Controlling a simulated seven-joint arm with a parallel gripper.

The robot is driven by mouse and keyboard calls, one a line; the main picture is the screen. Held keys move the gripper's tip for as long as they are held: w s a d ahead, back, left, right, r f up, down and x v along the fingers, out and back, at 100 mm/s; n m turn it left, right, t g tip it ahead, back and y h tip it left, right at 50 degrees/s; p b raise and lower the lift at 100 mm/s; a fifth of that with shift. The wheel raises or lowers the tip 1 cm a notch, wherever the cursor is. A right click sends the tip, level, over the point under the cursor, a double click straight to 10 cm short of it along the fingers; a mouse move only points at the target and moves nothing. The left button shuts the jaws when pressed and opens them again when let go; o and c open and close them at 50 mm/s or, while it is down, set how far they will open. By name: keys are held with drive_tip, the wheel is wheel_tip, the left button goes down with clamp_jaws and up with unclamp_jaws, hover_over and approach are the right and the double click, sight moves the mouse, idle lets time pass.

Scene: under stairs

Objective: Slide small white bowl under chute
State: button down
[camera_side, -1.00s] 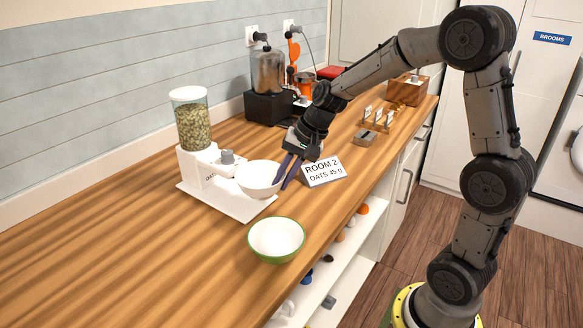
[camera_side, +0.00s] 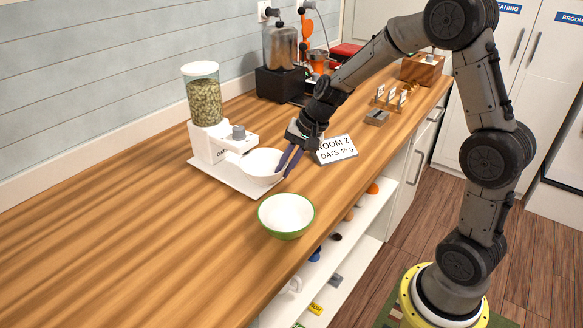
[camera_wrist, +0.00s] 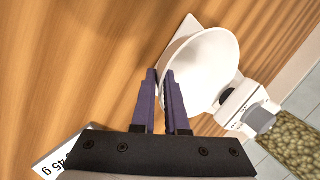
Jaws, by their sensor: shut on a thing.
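The small white bowl (camera_side: 266,168) is at the right part of the white base tray (camera_side: 222,178) of the oats dispenser (camera_side: 208,140). It also shows in the wrist view (camera_wrist: 205,65). My gripper (camera_side: 289,162) is shut on the near rim of the bowl, with its purple fingers (camera_wrist: 163,80) either side of the wall. The chute (camera_side: 240,147) projects from the dispenser body beside the bowl's left side. I cannot tell whether the bowl touches the tray or how far its rim lies below the chute.
A green-rimmed white bowl (camera_side: 287,214) stands nearer the counter's front edge. A card reading "ROOM 2 OATS 45 g" (camera_side: 337,150) is right of my gripper. A grinder (camera_side: 283,70) and a wooden box (camera_side: 422,70) stand farther back. The left counter is clear.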

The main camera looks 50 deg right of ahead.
sight(268, 172)
drive_tip(key=shift+w, duration=1.8)
drive_tip(key=shift+c, duration=1.8)
unclamp_jaws()
drive_tip(key=shift+r, duration=2.45)
